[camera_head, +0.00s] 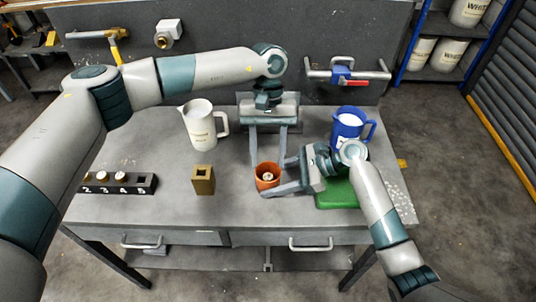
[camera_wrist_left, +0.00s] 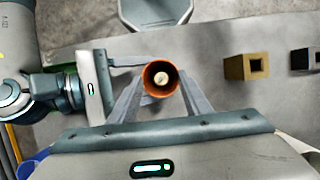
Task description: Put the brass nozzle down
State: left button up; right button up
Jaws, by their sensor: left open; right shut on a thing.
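An orange cup (camera_head: 267,172) stands between the fingers of my right gripper (camera_head: 274,177), which is shut on it. A small pale round-topped piece (camera_wrist_left: 162,78) sits inside the cup; I cannot tell whether it is the brass nozzle. My left gripper (camera_head: 268,158) is open above the table, its fingers pointing down on either side of the cup. In the left wrist view the cup (camera_wrist_left: 160,87) shows between the left fingertips. A brass-coloured block with a square hole (camera_head: 203,180) stands on the table, left of the cup, with no gripper on it.
A black numbered rack (camera_head: 148,186) with several pale pieces and one empty square slot is at the left. A white jug (camera_head: 202,132) and a blue jug (camera_head: 346,128) stand behind. A green mat (camera_head: 338,194) lies right. The table (camera_head: 228,215) is clear near the front.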

aim_at(268, 174)
pick_arm(q)
notch_tip(268, 174, up, 7)
dwell(0.7)
dwell(0.3)
pick_arm(e)
jog(key=o, duration=0.9)
jog(key=shift+c, duration=0.2)
jog(key=v, duration=1.2)
jog(key=shift+f, duration=0.1)
